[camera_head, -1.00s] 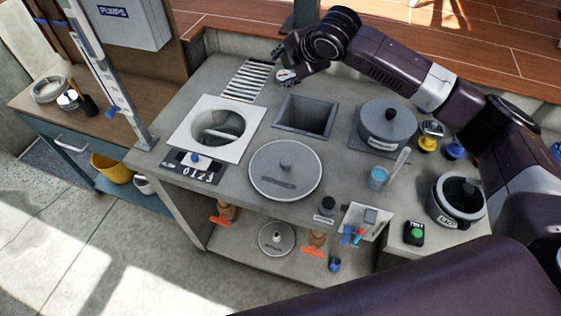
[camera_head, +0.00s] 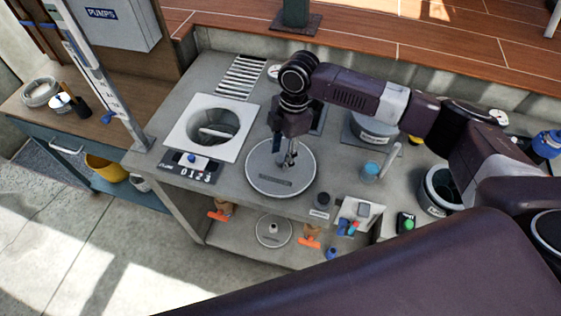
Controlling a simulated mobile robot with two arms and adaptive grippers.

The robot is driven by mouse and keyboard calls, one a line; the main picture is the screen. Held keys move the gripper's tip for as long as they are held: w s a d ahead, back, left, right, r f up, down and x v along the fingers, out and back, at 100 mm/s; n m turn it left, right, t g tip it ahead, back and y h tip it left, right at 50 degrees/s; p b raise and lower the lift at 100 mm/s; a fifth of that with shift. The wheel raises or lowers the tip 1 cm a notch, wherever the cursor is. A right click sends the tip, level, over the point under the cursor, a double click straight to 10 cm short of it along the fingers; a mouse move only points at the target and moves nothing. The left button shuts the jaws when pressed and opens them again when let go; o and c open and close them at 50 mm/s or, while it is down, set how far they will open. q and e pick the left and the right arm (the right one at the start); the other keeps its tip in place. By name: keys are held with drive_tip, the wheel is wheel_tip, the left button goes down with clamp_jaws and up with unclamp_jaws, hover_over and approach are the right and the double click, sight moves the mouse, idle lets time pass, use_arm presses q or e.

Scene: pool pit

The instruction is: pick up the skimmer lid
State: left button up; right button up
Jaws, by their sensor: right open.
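The skimmer lid appears to be the round grey disc (camera_head: 281,182) lying flat on the grey worktop, with a label strip across its front half. My right gripper (camera_head: 289,163) points down over the middle of this lid, where its knob is. It is open, and its fingers are close to or around the knob; the knob is mostly hidden and I cannot tell whether they touch. The white square skimmer plate (camera_head: 240,115) with its open round hole is left of the lid. My left gripper is not in view.
A slotted grate (camera_head: 241,76) is behind the plate, and a number box (camera_head: 191,165) in front. My right arm partly hides a square pit and a grey lidded pot (camera_head: 374,129). A blue cup (camera_head: 370,171), a small tray (camera_head: 353,214) and a dark pot (camera_head: 436,190) stand to the right.

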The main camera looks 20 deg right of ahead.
sight(281, 158)
drive_tip(key=shift+a+f, duration=0.1)
drive_tip(key=shift+f, duration=0.5)
clamp_jaws()
drive_tip(key=shift+r, duration=0.15)
wheel_tip(281, 158, up, 20)
drive_tip(key=b, duration=0.4)
